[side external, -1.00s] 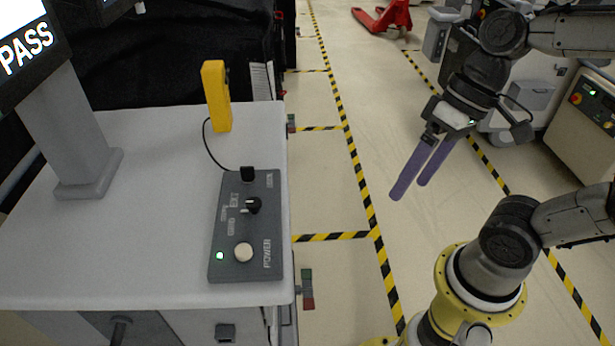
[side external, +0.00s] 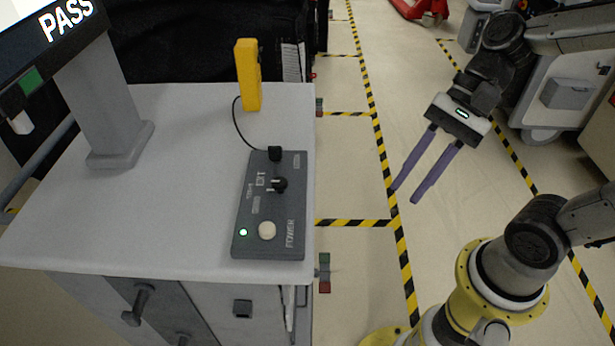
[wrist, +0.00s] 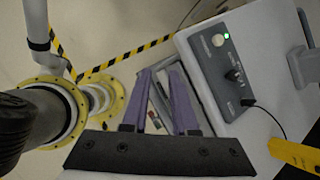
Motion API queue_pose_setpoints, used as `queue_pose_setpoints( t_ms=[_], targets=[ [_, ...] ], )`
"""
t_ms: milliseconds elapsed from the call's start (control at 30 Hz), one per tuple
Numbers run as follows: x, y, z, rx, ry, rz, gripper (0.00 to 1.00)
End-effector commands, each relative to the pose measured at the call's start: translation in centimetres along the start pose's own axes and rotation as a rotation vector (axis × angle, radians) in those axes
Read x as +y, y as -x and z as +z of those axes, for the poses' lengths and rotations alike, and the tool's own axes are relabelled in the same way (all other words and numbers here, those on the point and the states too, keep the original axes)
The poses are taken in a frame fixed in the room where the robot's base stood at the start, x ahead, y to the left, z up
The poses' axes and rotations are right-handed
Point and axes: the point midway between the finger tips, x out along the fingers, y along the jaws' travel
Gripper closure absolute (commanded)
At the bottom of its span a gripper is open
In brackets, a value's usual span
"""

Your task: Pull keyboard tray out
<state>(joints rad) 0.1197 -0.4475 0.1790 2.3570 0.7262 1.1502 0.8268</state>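The white-topped cart (side external: 190,215) stands at left in the side view; its corner (wrist: 260,60) shows in the wrist view. I cannot surely make out a keyboard tray; a grey edged piece (wrist: 203,90) shows beside the cart's side in the wrist view and may be part of it. My gripper (side external: 404,194) is open and empty, its two purple fingers apart, in the air right of the cart and pointing down-left. In the wrist view my gripper (wrist: 161,71) also has nothing between its fingertips.
A control box (side external: 270,205) and a yellow handheld device (side external: 248,75), joined by a cable, sit on the cart top. A monitor stand (side external: 105,100) is at left. Dark handles (side external: 137,305) are below the top. A striped floor line (side external: 378,130) runs through clear floor.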

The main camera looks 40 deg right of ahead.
Motion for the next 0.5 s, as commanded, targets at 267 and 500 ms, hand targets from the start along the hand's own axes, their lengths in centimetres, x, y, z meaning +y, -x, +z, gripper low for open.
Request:
queue_pose_setpoints(
  t_ms=[267,500],
  targets=[
    [-8.3,-2.7,-3.6,-0.475,-0.958,0.008,0.73],
    [-12.8,-4.5,-13.6,-0.834,-1.630,-0.031,0.73]
  ],
)
